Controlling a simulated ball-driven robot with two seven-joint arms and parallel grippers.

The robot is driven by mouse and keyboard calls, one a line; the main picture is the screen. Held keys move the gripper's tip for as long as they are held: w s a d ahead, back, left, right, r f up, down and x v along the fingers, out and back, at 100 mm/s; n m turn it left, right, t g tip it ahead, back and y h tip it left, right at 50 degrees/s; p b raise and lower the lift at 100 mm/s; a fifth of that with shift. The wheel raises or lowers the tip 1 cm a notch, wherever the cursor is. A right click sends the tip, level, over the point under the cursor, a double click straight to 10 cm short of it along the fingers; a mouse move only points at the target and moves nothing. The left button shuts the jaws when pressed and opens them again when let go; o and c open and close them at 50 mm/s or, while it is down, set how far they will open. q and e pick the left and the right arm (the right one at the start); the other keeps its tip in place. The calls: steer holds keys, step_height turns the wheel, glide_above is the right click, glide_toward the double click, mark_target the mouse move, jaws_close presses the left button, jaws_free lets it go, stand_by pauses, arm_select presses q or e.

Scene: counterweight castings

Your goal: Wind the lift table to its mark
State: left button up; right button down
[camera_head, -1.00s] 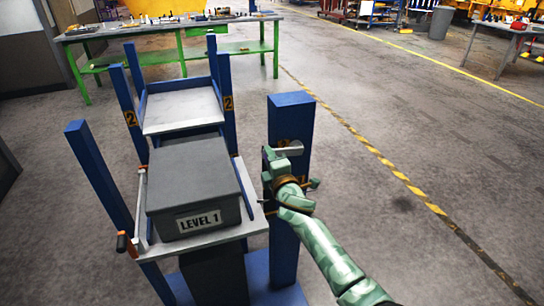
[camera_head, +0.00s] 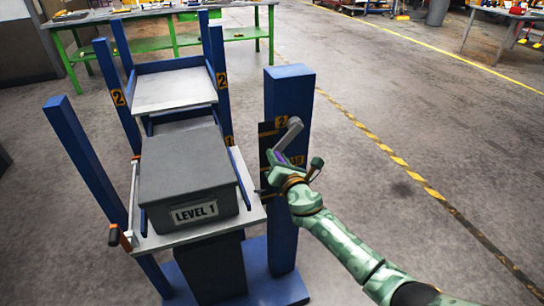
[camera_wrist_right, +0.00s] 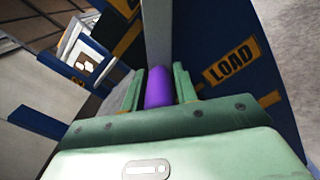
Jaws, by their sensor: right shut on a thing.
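The lift table (camera_head: 254,213) is a grey plate between blue posts, carrying a dark grey box (camera_head: 183,168) labelled LEVEL 1. A crank arm (camera_head: 287,135) of grey metal sits on the thick blue post (camera_head: 290,90) to its right. It slopes down and left to a purple handle, clear in the right wrist view (camera_wrist_right: 158,88). My right gripper (camera_head: 275,158) is shut on that handle, with a green finger on each side. A dark plate with an orange 2 mark (camera_head: 281,122) is on the post, partly hidden by the crank and gripper. My left gripper is out of view.
A higher grey shelf (camera_head: 172,91) stands behind the box between posts marked 2. A LOAD label (camera_wrist_right: 231,62) shows in the right wrist view. The floor to the right is clear.

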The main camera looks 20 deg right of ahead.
steer(key=d+n, duration=0.2)
steer(key=d+f+n, duration=0.1)
steer(key=d+n, duration=0.1)
steer(key=n, duration=0.1)
steer(key=d+f+n+b, duration=0.1)
steer(key=d+n, duration=0.1)
steer(key=n, duration=0.1)
steer(key=shift+w+d+f, duration=0.15)
steer(key=shift+d, duration=0.1)
steer(key=shift+d+n, duration=1.4)
steer(key=shift+n, duration=0.4)
steer(key=c, duration=1.2)
jaws_free()
steer(key=shift+o, duration=0.2)
steer(key=shift+w, duration=0.1)
